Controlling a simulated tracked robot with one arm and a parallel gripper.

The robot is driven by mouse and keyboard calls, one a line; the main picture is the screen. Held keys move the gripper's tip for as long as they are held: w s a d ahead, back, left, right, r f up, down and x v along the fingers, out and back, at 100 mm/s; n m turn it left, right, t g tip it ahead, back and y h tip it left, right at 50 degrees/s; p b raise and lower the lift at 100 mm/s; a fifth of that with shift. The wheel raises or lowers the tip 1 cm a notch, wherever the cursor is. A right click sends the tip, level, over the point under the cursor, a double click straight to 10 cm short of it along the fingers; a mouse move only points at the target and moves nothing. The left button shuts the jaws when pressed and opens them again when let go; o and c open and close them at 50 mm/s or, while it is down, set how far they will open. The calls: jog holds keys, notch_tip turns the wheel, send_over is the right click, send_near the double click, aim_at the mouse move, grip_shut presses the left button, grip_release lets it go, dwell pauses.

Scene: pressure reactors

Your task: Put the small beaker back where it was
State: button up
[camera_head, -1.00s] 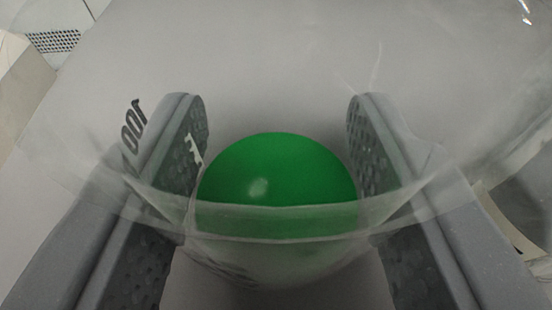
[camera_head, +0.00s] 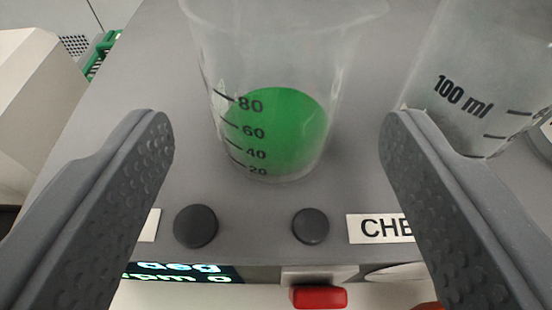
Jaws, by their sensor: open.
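The small beaker (camera_head: 335,75) is clear, with black marks from 20 to 80, and stands upright on a grey device top (camera_head: 110,95). My gripper (camera_head: 272,135) is open and empty. Its two fingers are wide apart, one to the left and one to the right of the beaker, nearer to the camera and not touching it. The beaker's rim is cut off at the top of the picture.
Another clear beaker (camera_head: 470,75) marked 100 ml stands close on the right, behind the right finger. The device front has two black knobs, left (camera_head: 196,226) and right (camera_head: 311,226), a lit display (camera_head: 180,273) and a red switch (camera_head: 318,297). A beige block (camera_head: 35,100) is at left.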

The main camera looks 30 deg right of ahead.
jog(key=v, duration=0.7)
jog(key=a+r+n+t+y, duration=0.1)
jog(key=a+r+n+y, duration=0.15)
jog(key=a+r, duration=0.65)
jog(key=a+r+n+t+y, duration=0.15)
jog(key=a+r+y, duration=0.35)
jog(key=r, duration=0.7)
jog(key=s+r+n, duration=0.1)
jog(key=s+r, duration=0.5)
jog(key=r, duration=0.3)
jog(key=s+r+n, duration=0.1)
jog(key=s+r, duration=0.5)
jog(key=r, duration=0.4)
jog(key=shift+s+d+n+t+y, duration=0.25)
jog(key=shift+n+t+y, duration=0.1)
jog(key=shift+n, duration=0.05)
